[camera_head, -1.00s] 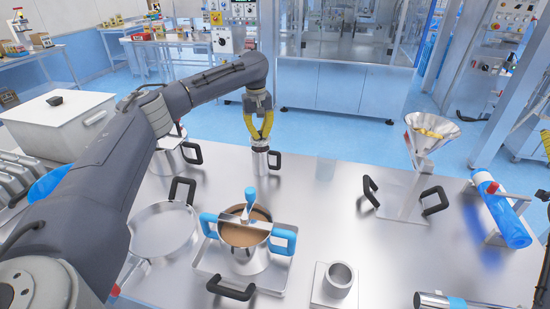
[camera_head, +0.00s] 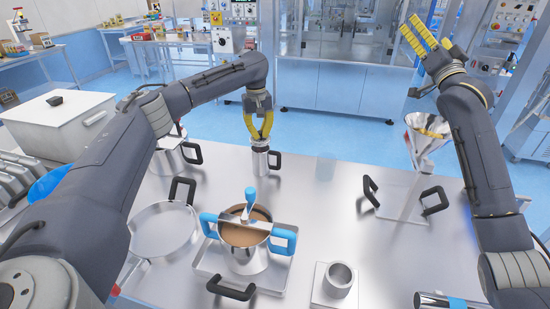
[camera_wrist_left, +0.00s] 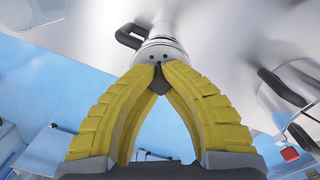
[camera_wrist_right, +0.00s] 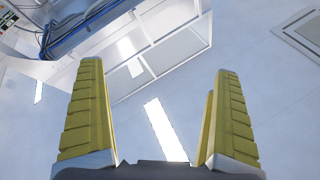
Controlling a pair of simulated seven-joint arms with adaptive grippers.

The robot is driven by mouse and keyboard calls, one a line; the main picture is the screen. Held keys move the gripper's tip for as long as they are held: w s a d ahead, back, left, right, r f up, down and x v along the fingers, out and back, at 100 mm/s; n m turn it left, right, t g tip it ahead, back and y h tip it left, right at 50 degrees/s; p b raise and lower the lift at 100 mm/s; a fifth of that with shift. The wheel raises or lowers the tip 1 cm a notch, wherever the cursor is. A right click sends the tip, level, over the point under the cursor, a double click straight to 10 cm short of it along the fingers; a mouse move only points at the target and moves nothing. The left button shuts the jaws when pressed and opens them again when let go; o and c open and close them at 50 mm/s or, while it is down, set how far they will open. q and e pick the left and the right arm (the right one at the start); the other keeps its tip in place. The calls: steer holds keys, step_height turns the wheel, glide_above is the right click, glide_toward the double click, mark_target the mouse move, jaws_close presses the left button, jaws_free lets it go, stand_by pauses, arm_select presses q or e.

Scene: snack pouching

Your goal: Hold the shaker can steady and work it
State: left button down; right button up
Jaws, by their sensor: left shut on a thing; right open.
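The shaker can (camera_head: 260,161) is a small metal can with a black side handle. It stands upright at the far edge of the steel table in the head view. My left gripper (camera_head: 260,141) reaches down from above and is shut on its top. In the left wrist view the yellow fingers (camera_wrist_left: 160,68) meet at the can's perforated lid (camera_wrist_left: 160,52). My right gripper (camera_head: 419,38) is raised high at the upper right of the head view, fingers apart and empty. The right wrist view shows its open fingers (camera_wrist_right: 155,110) with only wall and ceiling-like surfaces between them.
A pot of brown stuff with blue handles (camera_head: 284,240) sits on a tray at the table's middle. A round pan (camera_head: 163,232) lies left of it. A metal cup (camera_head: 338,279) stands front right. A funnel (camera_head: 428,133) on a stand is at right, partly behind my right arm.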

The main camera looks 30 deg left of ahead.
steer(key=s+a+f+n+g+y, duration=0.1)
steer(key=s+a+f+g, duration=0.15)
steer(key=a, duration=0.35)
steer(key=s+a+f+n+g, duration=0.1)
steer(key=a+f, duration=0.3)
steer(key=a, duration=0.2)
steer(key=n+g+h, duration=0.3)
steer(key=n+g, duration=0.3)
steer(key=g, duration=0.1)
glide_toward(264, 148)
steer(key=shift+x, duration=2.7)
steer(key=shift+a, duration=0.1)
jaws_close()
steer(key=shift+r+t, duration=0.1)
steer(key=shift+t, duration=0.15)
